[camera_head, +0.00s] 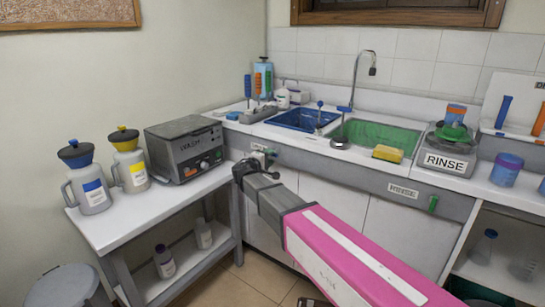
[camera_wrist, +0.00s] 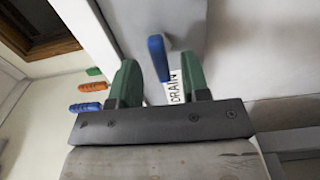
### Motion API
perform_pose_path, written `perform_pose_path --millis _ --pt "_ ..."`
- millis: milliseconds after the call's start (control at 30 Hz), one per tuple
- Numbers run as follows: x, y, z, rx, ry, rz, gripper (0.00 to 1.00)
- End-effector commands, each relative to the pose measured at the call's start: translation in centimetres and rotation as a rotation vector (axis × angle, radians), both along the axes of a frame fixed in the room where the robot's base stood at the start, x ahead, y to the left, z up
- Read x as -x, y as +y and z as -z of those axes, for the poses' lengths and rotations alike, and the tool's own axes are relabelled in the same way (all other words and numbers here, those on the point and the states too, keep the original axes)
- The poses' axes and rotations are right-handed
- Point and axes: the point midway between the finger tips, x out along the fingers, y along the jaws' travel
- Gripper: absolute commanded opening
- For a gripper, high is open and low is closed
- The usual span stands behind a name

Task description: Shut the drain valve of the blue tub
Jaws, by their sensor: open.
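The blue tub (camera_head: 297,119) is set in the counter, left of the green tub (camera_head: 375,134). In the wrist view, a blue valve handle (camera_wrist: 158,57) is on the pale counter front beside a DRAIN label (camera_wrist: 175,87). My gripper (camera_wrist: 161,68) is open, with its green fingers on either side of the blue handle in the picture. I cannot tell whether they touch it. In the head view my gripper (camera_head: 242,170) is at the counter front, below and left of the blue tub. The blue handle is not clear there.
A side table (camera_head: 110,232) to the left holds two jugs and a grey device (camera_head: 187,147). A green handle (camera_head: 433,203) is on the counter front to the right. A rinse device (camera_head: 446,157) stands right of the green tub. Several upright tools stand at the counter's left end.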

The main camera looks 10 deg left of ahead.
Motion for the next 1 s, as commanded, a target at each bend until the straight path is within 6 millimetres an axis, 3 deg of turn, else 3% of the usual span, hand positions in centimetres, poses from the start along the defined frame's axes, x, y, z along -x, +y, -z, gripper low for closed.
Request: perform_pose_path --millis 200,400,1000 --pt "4.1 1.6 0.0 0.000 0.001 -0.003 0.43" --pt "6.4 2.6 0.0 -0.001 0.001 -0.001 0.43" --pt "7.1 2.9 0.0 -0.001 0.001 0.000 0.43"
